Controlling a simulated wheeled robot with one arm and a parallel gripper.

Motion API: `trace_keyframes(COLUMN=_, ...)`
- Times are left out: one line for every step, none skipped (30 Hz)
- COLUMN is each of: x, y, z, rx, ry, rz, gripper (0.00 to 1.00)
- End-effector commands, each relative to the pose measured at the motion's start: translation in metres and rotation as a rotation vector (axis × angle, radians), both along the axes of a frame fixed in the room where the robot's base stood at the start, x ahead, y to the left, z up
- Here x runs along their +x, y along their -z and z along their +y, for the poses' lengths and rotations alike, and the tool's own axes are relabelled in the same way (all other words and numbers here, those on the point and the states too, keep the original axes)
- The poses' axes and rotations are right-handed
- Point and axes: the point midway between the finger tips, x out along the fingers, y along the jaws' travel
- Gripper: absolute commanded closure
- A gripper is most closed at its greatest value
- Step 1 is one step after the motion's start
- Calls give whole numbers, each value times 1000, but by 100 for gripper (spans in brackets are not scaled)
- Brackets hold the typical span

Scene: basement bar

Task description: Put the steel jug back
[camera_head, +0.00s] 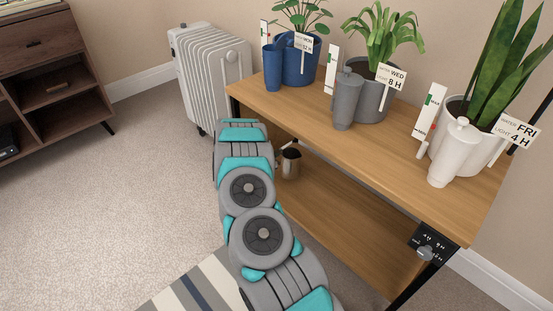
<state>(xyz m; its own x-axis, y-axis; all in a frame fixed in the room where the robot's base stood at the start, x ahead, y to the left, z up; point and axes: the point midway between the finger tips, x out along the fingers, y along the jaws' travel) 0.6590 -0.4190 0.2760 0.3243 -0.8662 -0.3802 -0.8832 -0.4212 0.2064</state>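The steel jug (290,163) is a small shiny metal vessel with a dark opening. It appears upright on the lower wooden shelf (330,205) of the plant stand, towards its left end. A thin pale piece shows at its rim; I cannot tell what it is. My arm reaches up the middle of the picture, just left of the jug, and covers part of the shelf. My gripper is hidden behind the arm links, so I cannot see whether it touches the jug.
The wooden top (300,115) holds a blue pot (298,65), a grey pot (372,100) and a white pot (485,145), with matching blue (272,68), grey (346,98) and white (455,153) vessels. Carpet at left is clear.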

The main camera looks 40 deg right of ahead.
Motion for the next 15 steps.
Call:
trace_keyframes(x=2, y=0, z=-1, rx=-1, ry=0, rz=0, gripper=100)
trace_keyframes(x=3, y=0, z=-1, rx=-1, ry=-1, rz=-1, gripper=100)
trace_keyframes(x=5, y=0, z=-3, rx=0, ry=-2, rz=-1, gripper=100)
trace_keyframes(x=5, y=3, z=-2, rx=0, ry=-3, rz=1, gripper=100)
trace_keyframes(x=4, y=7, z=-2, rx=1, ry=-3, rz=2, gripper=100)
trace_keyframes(x=3, y=13, z=-2, rx=1, ry=-2, rz=4, gripper=100)
trace_keyframes(x=3, y=17, z=-2, rx=1, ry=-3, rz=6, gripper=100)
trace_keyframes(x=3, y=21, z=-2, rx=1, ry=-3, rz=7, gripper=100)
trace_keyframes(x=3, y=26, z=-2, rx=1, ry=-3, rz=6, gripper=100)
trace_keyframes(x=3, y=29, z=-2, rx=1, ry=-2, rz=5, gripper=100)
trace_keyframes(x=3, y=32, z=-2, rx=1, ry=-2, rz=4, gripper=100)
trace_keyframes(x=4, y=34, z=-2, rx=0, ry=-2, rz=3, gripper=100)
trace_keyframes(x=4, y=35, z=-2, rx=1, ry=-3, rz=2, gripper=100)
trace_keyframes(x=4, y=36, z=-2, rx=1, ry=-2, rz=2, gripper=100)
trace_keyframes(x=4, y=36, z=-2, rx=0, ry=-3, rz=1, gripper=100)
